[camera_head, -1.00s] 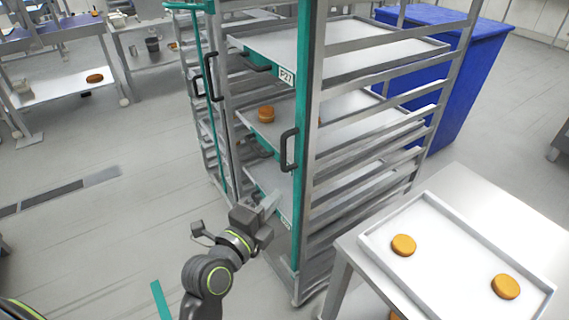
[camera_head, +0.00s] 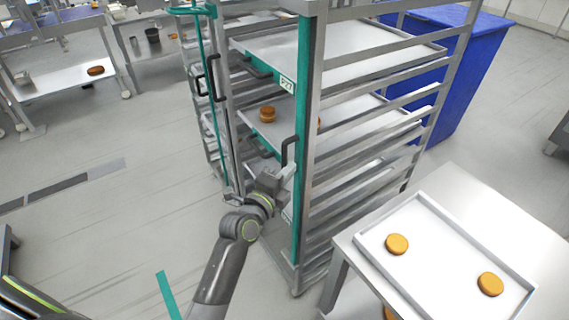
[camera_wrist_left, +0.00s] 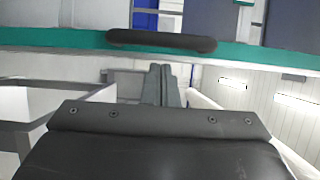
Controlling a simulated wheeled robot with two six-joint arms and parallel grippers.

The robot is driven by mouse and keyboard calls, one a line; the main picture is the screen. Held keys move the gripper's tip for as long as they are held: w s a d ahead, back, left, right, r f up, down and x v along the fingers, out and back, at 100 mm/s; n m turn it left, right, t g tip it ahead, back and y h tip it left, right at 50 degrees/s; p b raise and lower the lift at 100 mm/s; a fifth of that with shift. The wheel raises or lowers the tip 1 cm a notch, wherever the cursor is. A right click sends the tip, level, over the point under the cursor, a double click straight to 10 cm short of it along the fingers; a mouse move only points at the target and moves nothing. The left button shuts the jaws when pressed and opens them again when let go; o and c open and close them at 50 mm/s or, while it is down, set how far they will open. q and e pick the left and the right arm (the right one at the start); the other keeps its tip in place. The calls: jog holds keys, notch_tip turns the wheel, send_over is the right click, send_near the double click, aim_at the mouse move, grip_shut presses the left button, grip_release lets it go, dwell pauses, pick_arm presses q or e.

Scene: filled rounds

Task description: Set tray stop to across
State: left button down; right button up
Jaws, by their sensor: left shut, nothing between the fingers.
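The rack (camera_head: 312,215) stands at centre with trays on its runners. My left gripper (camera_head: 287,172) is shut and empty, close to the bar just below the handle. Its fingers (camera_wrist_left: 164,80) point at the bar; contact cannot be told. My right gripper is not in view.
A steel table (camera_head: 345,240) at lower right holds a tray (camera_head: 445,250) with two orange-brown rounds. A blue bin (camera_head: 470,75) stands behind the rack. Another teal-edged rack (camera_head: 208,130) is close on the left.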

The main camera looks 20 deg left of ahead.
pick_arm(q)
jog(key=shift+w+a, duration=0.25)
jog(key=shift+a, duration=0.2)
jog(key=w+a+b, duration=0.1)
jog(key=a+b, duration=0.1)
jog(key=w+a+b, duration=0.2)
jog(key=shift+w+a, duration=0.3)
jog(key=shift+a, duration=0.05)
dwell(0.4)
